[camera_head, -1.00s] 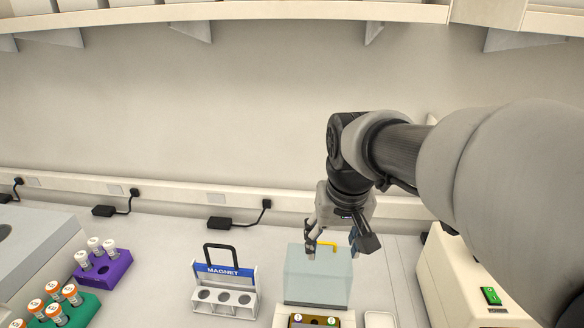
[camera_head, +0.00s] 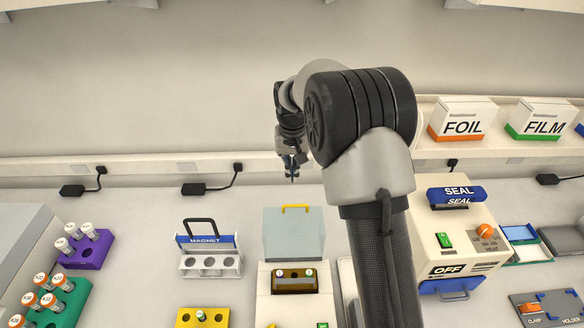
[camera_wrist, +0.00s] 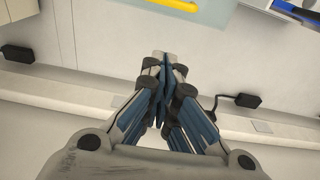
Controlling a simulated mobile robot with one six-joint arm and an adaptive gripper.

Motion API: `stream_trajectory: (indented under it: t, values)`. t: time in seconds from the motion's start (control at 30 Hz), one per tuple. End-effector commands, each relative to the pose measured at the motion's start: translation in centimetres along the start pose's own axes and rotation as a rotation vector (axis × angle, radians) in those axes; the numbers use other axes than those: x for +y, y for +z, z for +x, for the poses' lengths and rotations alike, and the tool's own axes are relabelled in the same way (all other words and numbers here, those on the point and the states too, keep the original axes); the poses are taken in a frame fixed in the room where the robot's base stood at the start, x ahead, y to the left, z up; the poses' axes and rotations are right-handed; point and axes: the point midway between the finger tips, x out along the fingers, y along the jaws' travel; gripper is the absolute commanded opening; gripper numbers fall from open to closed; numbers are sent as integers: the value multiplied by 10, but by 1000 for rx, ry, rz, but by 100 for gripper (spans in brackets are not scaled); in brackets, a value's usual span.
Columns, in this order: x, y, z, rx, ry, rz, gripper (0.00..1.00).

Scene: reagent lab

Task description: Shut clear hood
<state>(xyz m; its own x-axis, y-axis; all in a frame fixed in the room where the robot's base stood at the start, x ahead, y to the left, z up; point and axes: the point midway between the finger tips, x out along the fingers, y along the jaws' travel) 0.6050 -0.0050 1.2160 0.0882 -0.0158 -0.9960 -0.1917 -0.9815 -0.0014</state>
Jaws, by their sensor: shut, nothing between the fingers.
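The clear hood (camera_head: 293,238) is a pale blue see-through panel with a yellow handle (camera_head: 295,208) along its top edge. It stands raised at the back of a small cream machine (camera_head: 264,310), whose dark well with small vials shows in front of it. In the wrist view, the hood (camera_wrist: 215,14) and its yellow handle (camera_wrist: 181,5) are at the top edge. My gripper (camera_head: 292,180) is behind and above the hood, near the wall, apart from the handle. In the wrist view, my gripper (camera_wrist: 165,62) has its fingertips together with nothing between them.
A MAGNET rack (camera_head: 210,264) stands left of the hood, beside purple (camera_head: 90,250) and green (camera_head: 62,300) tube racks. A SEAL machine (camera_head: 450,240) stands to the right. The wall trunking (camera_head: 130,168) with black plugs runs close behind my gripper. Bench behind the hood is clear.

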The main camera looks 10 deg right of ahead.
Motion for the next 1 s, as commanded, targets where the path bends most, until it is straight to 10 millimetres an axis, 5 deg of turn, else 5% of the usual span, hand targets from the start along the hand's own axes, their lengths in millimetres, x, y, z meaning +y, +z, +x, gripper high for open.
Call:
stream_trajectory:
  t: [0.3, 0.6, 1.0]
  values:
    - [0, 1, 71, -3, 1, 0, 0]
    - [0, 33, 54, 2, 0, -1, 0]
    - [0, 38, 53, 1, 0, 0, 0]
